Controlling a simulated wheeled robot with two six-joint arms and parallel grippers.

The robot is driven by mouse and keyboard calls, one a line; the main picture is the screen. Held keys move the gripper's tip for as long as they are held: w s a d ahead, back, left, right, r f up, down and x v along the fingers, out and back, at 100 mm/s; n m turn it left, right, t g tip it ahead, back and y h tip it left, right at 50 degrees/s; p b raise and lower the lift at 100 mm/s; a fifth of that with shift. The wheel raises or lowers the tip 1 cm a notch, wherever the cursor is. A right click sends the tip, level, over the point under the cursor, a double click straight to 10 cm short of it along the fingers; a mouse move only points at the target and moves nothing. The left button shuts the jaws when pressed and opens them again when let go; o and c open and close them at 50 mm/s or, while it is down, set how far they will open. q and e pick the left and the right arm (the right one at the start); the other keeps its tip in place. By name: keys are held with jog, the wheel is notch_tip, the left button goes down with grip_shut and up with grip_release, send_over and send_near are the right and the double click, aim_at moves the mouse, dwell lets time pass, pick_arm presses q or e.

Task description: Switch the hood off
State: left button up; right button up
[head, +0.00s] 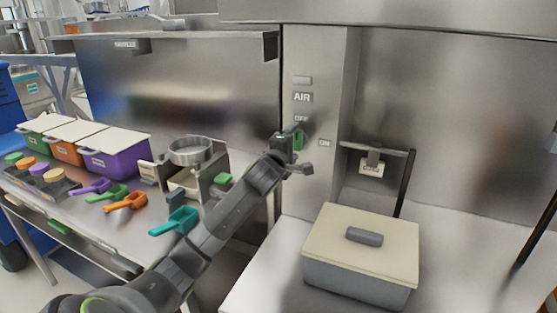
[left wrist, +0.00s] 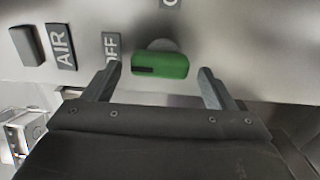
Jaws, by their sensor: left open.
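The hood's switch is a green handle (head: 298,138) on the steel post, below an AIR label (head: 302,97) and an OFF label (head: 301,119). An ON label (head: 325,142) is to its lower right. In the left wrist view the green handle (left wrist: 160,65) sits in front of a round grey pivot, with the OFF label (left wrist: 111,47) to its left. My left gripper (head: 295,152) is open at the handle. Its fingers (left wrist: 160,72) stand on either side of the handle with gaps; it is not clamped. My right gripper is out of view.
A grey bin with a cream lid (head: 360,238) stands on the steel counter right of my left arm. A dark bar frame (head: 378,147) is behind it.

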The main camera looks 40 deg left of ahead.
pick_arm(q)
jog(key=b+v, duration=0.1)
jog(key=v, duration=1.5)
jog(key=shift+s+b, duration=0.3)
jog(key=shift+s, duration=0.05)
jog(key=shift+f, duration=0.1)
